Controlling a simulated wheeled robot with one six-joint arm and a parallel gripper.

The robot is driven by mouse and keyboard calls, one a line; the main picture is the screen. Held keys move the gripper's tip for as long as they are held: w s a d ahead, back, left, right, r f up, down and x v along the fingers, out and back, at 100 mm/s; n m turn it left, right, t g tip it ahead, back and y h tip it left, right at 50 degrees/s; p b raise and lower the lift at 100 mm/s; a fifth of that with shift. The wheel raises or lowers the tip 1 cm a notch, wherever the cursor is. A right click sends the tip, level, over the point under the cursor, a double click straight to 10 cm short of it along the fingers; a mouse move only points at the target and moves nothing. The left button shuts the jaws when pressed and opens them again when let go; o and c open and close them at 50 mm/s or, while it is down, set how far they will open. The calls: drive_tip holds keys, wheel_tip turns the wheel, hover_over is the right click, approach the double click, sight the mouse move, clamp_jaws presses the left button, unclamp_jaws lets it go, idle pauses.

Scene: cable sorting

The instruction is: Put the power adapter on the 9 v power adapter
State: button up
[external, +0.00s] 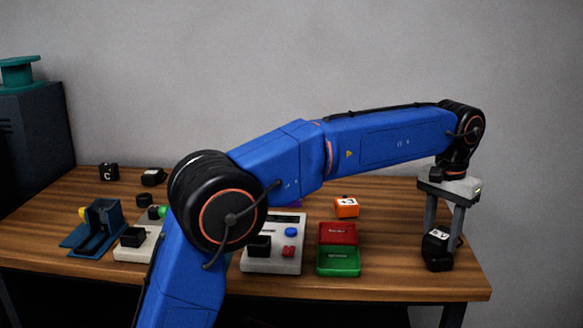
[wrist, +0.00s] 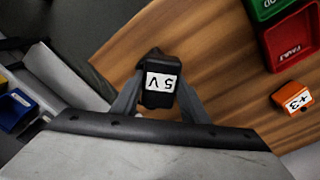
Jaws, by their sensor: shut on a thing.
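A black power adapter with a white "5 V" label (external: 438,246) is between the fingers of my gripper (external: 441,236), low over the right end of the table. In the wrist view the same adapter (wrist: 158,97) sits between the two grey fingers of my gripper (wrist: 157,90), its label facing the camera. My gripper is shut on it. More black shows just below the label in the external view; I cannot tell if it is the same adapter or another one under it. I can read no 9 V label in either view.
A red tray (external: 338,233) and a green tray (external: 338,262) lie left of my gripper. An orange block marked "+3" (external: 346,208) stands behind them. Grey panels with buttons (external: 287,262) and a blue stand (external: 99,231) are further left. The table's right edge is close to my gripper.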

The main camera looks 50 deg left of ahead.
sight(440, 234)
drive_tip(key=shift+f, duration=0.25)
drive_tip(key=o, duration=1.2)
drive_tip(key=shift+c, duration=0.2)
wheel_tip(440, 234, up, 12)
drive_tip(key=shift+s, duration=0.15)
drive_tip(key=shift+r, duration=0.1)
